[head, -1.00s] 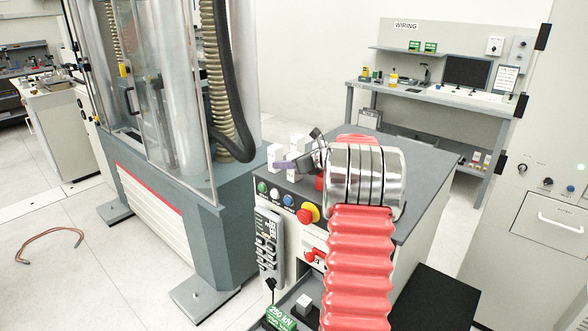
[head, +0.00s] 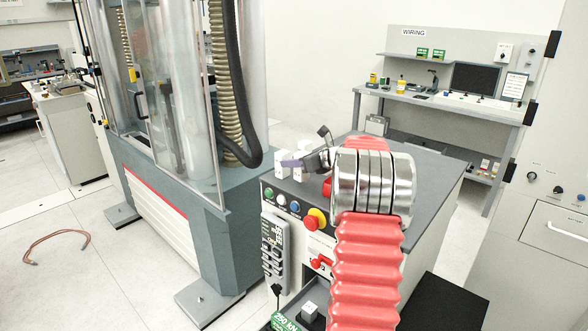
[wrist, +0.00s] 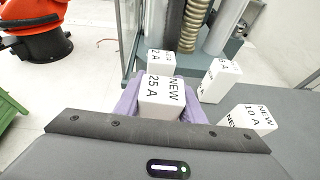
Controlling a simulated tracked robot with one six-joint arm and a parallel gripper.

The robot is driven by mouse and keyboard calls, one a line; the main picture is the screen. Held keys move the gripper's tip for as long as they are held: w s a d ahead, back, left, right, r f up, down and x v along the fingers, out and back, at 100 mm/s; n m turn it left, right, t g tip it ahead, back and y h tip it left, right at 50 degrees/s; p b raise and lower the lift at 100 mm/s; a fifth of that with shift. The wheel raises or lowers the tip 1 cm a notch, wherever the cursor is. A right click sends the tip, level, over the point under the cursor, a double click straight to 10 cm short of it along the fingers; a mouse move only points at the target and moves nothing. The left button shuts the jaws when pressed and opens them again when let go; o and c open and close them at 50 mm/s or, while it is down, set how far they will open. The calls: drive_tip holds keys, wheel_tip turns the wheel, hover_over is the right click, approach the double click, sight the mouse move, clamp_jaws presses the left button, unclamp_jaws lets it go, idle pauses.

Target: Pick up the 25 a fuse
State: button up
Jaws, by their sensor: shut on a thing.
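The 25 A fuse, a white block marked NEW 25 A (wrist: 160,98), sits between the purple fingers of my gripper (wrist: 158,103) in the wrist view. The gripper is shut on it, with a finger along its left and right sides. In the head view my gripper (head: 294,163) is small, over the left rear of the grey-topped cabinet, among white blocks. I cannot tell from these frames whether the fuse still touches the surface.
Close by stand a white block ending in "2 A" (wrist: 161,63) behind, another (wrist: 220,80) to the right, and a NEW 10 A block (wrist: 248,121) further right. The testing machine (head: 190,190) stands left of the cabinet (head: 430,185). The cabinet top's right side is clear.

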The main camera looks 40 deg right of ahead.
wheel_tip(320, 180, up, 8)
drive_tip(key=shift+f, duration=0.25)
